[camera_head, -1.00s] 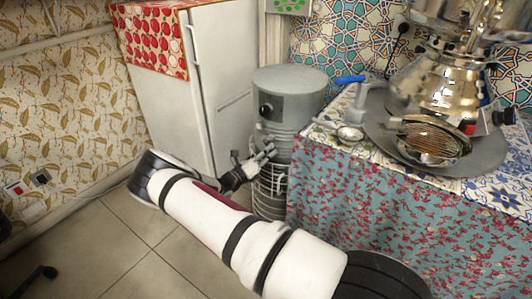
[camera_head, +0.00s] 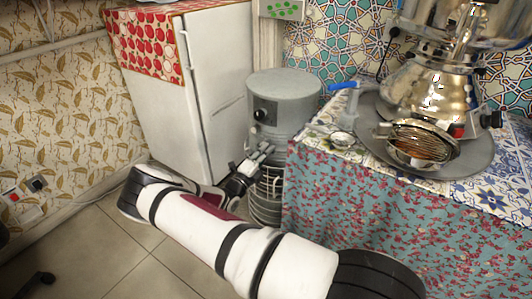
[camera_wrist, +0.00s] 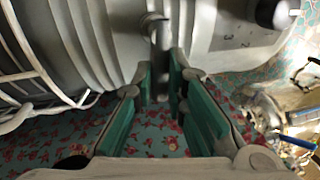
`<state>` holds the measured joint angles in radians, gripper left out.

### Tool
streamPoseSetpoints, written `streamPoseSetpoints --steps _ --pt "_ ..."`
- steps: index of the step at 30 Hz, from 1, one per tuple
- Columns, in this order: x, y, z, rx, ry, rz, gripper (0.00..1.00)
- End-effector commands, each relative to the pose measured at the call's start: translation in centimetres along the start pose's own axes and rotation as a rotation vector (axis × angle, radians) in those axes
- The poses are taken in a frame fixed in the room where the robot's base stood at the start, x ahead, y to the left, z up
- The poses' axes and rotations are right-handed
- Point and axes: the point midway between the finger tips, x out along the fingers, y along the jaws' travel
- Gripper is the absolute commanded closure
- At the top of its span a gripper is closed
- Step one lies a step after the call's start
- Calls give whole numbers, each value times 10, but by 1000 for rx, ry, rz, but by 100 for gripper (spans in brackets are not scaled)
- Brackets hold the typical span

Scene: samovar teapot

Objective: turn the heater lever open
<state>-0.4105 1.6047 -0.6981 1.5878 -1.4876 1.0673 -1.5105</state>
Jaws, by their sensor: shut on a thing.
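The heater (camera_head: 288,92) is a grey ribbed cylinder with a flat top, standing between the fridge and the cloth-covered table. My gripper (camera_head: 265,150) is at the heater's front, below the black knob (camera_head: 262,115). In the wrist view, the green-padded fingers of my gripper (camera_wrist: 160,78) are shut on the lever, one on each side of it. The lever is too small to make out in the head view.
A wire rack (camera_head: 266,190) surrounds the heater's lower part. The table (camera_head: 350,205) stands close on the right, with a samovar (camera_head: 436,90) on a tray and a strainer. The white fridge (camera_head: 220,80) is at the left. Tiled floor (camera_head: 110,250) is open at the lower left.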

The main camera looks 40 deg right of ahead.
Motion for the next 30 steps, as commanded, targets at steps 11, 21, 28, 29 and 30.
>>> streamPoseSetpoints --steps 11,21,28,29,30 --pt "-1 -2 2 -78 -20 2 100" --pt "-1 -2 2 -81 -21 2 100" --pt "0 -2 1 -80 -19 1 67" --pt "0 -2 1 -80 -19 1 67" --pt "0 -2 1 -80 -19 1 67"
